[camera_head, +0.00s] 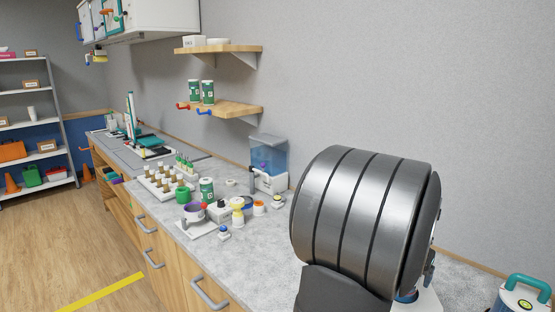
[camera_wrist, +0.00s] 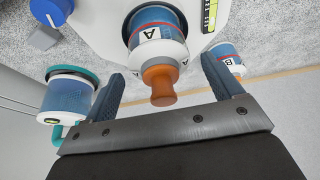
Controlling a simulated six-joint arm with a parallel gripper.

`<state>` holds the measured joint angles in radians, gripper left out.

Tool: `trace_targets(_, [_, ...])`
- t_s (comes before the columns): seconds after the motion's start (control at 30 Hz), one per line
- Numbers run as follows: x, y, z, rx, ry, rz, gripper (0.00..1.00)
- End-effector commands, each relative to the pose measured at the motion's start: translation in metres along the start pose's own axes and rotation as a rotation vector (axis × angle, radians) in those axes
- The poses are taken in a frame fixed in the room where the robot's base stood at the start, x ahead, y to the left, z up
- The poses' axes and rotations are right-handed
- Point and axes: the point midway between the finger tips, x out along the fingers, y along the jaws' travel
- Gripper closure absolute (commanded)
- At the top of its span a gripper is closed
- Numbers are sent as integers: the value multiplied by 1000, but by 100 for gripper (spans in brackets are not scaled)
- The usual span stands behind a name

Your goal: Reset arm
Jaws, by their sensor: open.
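My gripper (camera_wrist: 161,70) shows in the wrist view with its two blue fingers spread wide and nothing clamped between them. A blue and white cylinder marked A (camera_wrist: 155,28) with an orange knob (camera_wrist: 160,84) lies in the gap between the fingers, apart from both. It sits in a white housing (camera_wrist: 98,22). In the head view a large grey banded cylinder, part of my arm, fills the right middle. My gripper is not visible there.
A cylinder marked B (camera_wrist: 228,58) is by the right finger, and a teal-rimmed blue container (camera_wrist: 68,95) is left of the left finger. The grey counter (camera_head: 262,265) holds a vial rack (camera_head: 165,184), a green-white canister (camera_head: 207,190) and a blue-clear dispenser (camera_head: 268,160). Shelves (camera_head: 222,108) hang above.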

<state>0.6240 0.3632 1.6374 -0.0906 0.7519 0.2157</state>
Motion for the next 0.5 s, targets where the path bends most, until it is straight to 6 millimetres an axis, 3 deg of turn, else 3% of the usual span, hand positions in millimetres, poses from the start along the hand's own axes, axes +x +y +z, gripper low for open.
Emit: trace_targets(0.5, [-4,0,-1,0,-4,0,15])
